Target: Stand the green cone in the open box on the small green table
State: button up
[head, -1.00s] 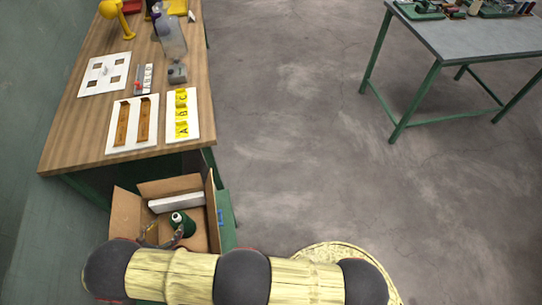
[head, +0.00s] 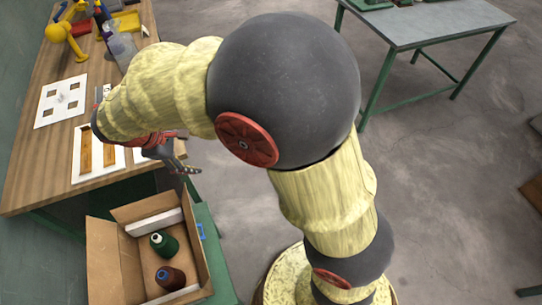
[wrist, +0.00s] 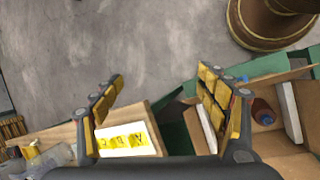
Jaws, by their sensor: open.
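The green cone (head: 167,246), with a pale tip, is inside the open cardboard box (head: 103,257). The box sits on the small green table (head: 211,248). My gripper (head: 186,164) is up and away from the cone, beyond the box near the wooden bench's corner. In the wrist view my gripper (wrist: 162,84) is open with nothing between its fingers. The box (wrist: 291,118) shows at the right there; the green cone cannot be made out in that view.
The wooden bench (head: 33,170) holds white boards and tools. A grey table (head: 430,35) stands far right. Open floor (head: 440,170) lies between.

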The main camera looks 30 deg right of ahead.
jog(key=s+d+r+m+y, duration=0.3)
jog(key=s+d+r+m, duration=0.3)
jog(key=s+d+r, duration=0.5)
jog(key=s+d+r+m+t+y, duration=0.1)
jog(key=s+d+m, duration=0.4)
jog(key=s, duration=0.5)
jog(key=shift+d+r+m+t+y, duration=0.25)
jog(key=shift+d+m+t+y, duration=0.2)
jog(key=shift+m+t, duration=0.45)
jog(key=c, duration=0.3)
